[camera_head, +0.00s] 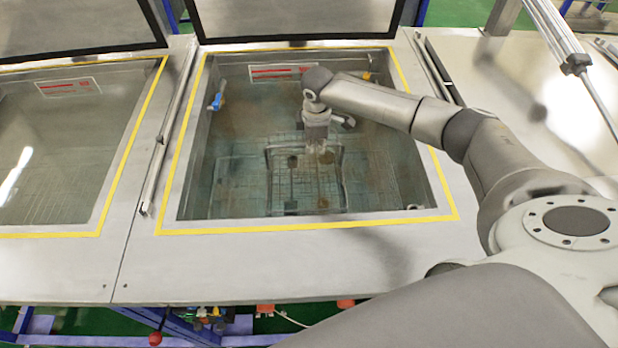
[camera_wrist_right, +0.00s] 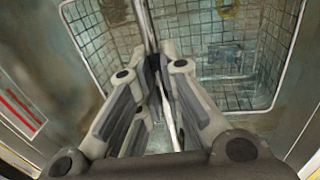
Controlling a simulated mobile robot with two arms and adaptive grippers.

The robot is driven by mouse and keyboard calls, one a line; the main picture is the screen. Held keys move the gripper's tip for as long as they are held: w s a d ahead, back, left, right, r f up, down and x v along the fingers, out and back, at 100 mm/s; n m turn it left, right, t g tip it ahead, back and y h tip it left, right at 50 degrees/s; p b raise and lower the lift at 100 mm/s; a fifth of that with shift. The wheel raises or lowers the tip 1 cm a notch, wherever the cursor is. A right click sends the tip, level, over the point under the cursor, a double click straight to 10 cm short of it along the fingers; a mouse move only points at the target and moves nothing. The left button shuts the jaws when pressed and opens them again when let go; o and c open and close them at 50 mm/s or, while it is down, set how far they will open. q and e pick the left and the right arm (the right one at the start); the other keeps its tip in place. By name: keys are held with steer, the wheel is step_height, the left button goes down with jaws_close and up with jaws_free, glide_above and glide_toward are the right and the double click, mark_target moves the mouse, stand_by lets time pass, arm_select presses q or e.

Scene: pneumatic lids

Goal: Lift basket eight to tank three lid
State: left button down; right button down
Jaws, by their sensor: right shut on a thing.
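A wire-mesh basket (camera_head: 305,185) with a tall handle sits low inside the open tank (camera_head: 190,190) in the middle of the head view. Its mesh walls (camera_wrist_right: 230,55) show beyond the fingers in the right wrist view. My right gripper (camera_head: 319,145) reaches down into the tank from the right. In the right wrist view its fingers (camera_wrist_right: 163,68) are shut on the thin basket handle (camera_wrist_right: 148,25). Numbers on the basket and tank cannot be read. The raised tank lid (camera_head: 290,20) stands at the tank's back edge. My left gripper is out of view.
Another tank (camera_head: 60,150) is at the left, with its lid (camera_head: 75,28) raised too. A blue clip (camera_head: 217,100) is on the middle tank's left wall. Yellow tape borders both openings. The steel top in front is clear.

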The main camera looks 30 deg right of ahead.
step_height(320, 180, up, 6)
steer(key=p, duration=0.4)
steer(key=shift+w+f+p, duration=0.15)
steer(key=shift+p, duration=0.25)
steer(key=shift+r+p, duration=0.55)
steer(key=shift+r, duration=0.65)
step_height(320, 180, up, 14)
stand_by(2.9)
steer(key=shift+f, duration=0.15)
stand_by(1.0)
